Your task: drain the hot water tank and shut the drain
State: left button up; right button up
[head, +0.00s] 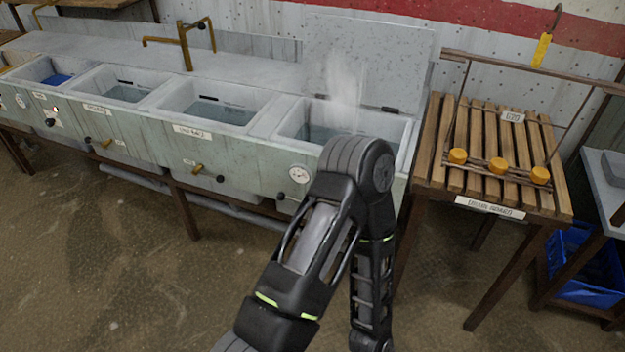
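The hot water tank (405,132) is the rightmost basin of the row, with steam (343,78) rising from it and water (318,132) inside. Its hinged lid (375,60) stands open against the wall. A round dial gauge (299,174) is on its front, with a black knob (281,196) low to the left. One of my arms bends in front of the tank and hides part of its front; I cannot make out a drain handle behind it. Neither gripper shows in the picture.
More basins (205,105) with water stand to the left, with brass taps (197,168) and black knobs on their fronts. A slatted wooden rack (440,140) with several yellow knobs stands at right. A blue crate (590,265) is under the far-right table. The floor in front is clear.

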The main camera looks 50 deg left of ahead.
aim_at(280, 197)
jog(key=k+j, duration=0.1)
jog(key=j, duration=0.3)
jog(key=j+z, duration=0.1)
jog(key=j, duration=0.3)
jog(key=k+j, duration=0.15)
jog(key=j, duration=0.25)
jog(key=k+j, duration=0.1)
jog(key=j, duration=0.25)
jog(key=k+j+z, duration=0.1)
jog(key=j, duration=0.3)
jog(key=k+j, duration=0.1)
jog(key=j, duration=0.3)
jog(key=k+j+z, duration=0.1)
jog(key=j, duration=0.3)
jog(key=k+j, duration=0.15)
jog(key=j, duration=1.1)
jog(key=i+z, duration=0.05)
